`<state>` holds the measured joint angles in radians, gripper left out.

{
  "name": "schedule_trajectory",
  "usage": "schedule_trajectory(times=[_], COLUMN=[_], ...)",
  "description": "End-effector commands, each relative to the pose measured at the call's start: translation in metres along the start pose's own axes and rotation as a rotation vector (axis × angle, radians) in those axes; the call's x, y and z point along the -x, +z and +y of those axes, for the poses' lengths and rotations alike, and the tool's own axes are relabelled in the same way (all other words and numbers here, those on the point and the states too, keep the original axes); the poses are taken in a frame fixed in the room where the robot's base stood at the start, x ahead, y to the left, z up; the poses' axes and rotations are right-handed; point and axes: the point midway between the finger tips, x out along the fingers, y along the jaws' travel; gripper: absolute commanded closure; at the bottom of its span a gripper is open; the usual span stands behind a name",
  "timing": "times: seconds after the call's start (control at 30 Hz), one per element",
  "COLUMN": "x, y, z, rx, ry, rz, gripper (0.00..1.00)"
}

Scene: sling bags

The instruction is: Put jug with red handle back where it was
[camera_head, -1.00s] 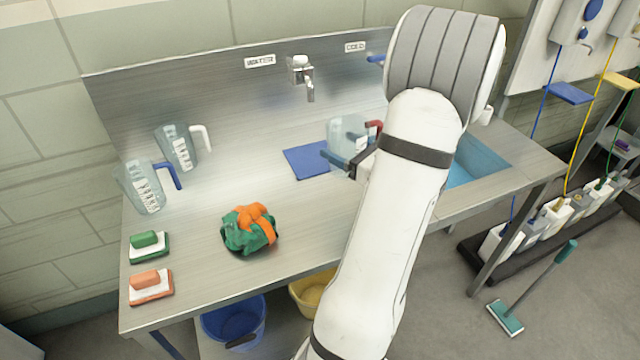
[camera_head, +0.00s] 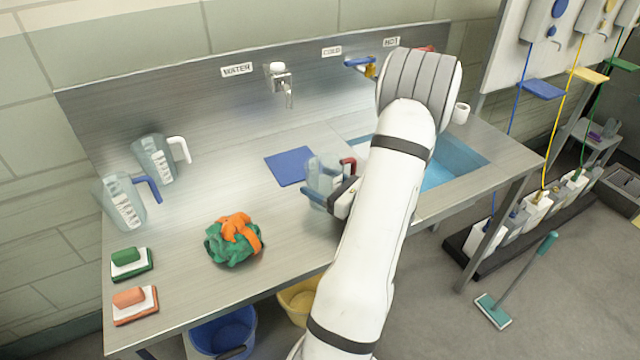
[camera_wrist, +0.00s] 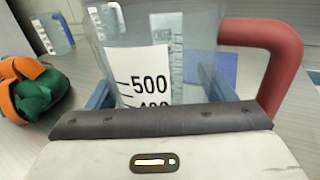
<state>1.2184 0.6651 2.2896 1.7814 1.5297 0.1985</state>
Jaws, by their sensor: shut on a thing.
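The jug with the red handle (camera_head: 321,172) is clear, with a white scale label. My gripper (camera_head: 328,198) is shut on its body, with the blue fingers on either side. In the wrist view the jug (camera_wrist: 150,55) fills the middle, its "500" mark facing me and its red handle (camera_wrist: 285,60) at the right. The jug looks upright. I cannot tell whether its base touches the counter. A blue-handled jug (camera_head: 120,205) and a white-handled jug (camera_head: 155,160) stand at the counter's left back.
A blue mat (camera_head: 289,166) lies behind and left of the held jug. Green and orange cloths (camera_head: 233,240) lie front left, near two brushes (camera_head: 130,262). The blue sink basin (camera_head: 450,172) is at the right. The counter between the cloths and mat is clear.

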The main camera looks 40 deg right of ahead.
Motion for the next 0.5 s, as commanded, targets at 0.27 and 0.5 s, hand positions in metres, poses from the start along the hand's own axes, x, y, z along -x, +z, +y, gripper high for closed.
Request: schedule_trajectory(times=[0.27,0.5], x=[-0.0003,-0.0005], y=[-0.0035,-0.0027], z=[0.0002,0.0004], rx=[0.0,0.0], ry=[0.001,0.001], rz=[0.0,0.0], gripper=[0.23,0.03])
